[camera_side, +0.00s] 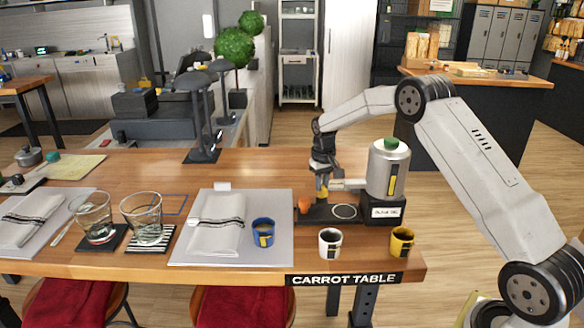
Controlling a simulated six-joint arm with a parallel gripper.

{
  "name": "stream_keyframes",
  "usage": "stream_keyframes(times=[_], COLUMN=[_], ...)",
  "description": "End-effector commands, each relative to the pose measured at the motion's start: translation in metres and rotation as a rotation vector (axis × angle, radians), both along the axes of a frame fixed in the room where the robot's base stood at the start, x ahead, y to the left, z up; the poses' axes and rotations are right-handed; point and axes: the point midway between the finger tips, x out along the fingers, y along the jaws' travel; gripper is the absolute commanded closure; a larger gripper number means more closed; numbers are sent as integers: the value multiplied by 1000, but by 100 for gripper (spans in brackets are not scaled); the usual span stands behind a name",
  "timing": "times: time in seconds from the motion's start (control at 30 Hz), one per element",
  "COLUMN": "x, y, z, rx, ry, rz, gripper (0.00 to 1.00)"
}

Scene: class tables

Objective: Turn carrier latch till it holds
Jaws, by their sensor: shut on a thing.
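A silver machine (376,170) with a green knob on top stands on a black base at the right of the table. A pale horizontal bar (349,184), which looks like the carrier latch, sticks out from its left side. My gripper (322,188) points down at the left end of this bar and is shut on it. A yellow-marked part (321,194) shows at the fingertips; I cannot tell if it belongs to the bar or my gripper. The exact grip and the latch's joint inside the machine are too small to see.
A white cup (330,242) and a yellow cup (402,242) stand in front. A blue cup (263,232) stands on a placemat (190,256). Glasses stand further left.

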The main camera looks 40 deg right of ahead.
Motion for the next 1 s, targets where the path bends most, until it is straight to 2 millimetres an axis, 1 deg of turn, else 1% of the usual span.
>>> stream_keyframes(times=[0.2, 0.5, 0.7, 1.0], x=[0, 1, 1, 1], y=[0, 0, 0, 0], z=[1, 1, 1, 1], rx=[0, 0, 0, 0], ry=[-1, -2, -2, -3], rz=[-189, -359, -402, -407], gripper=[100, 100, 100, 100])
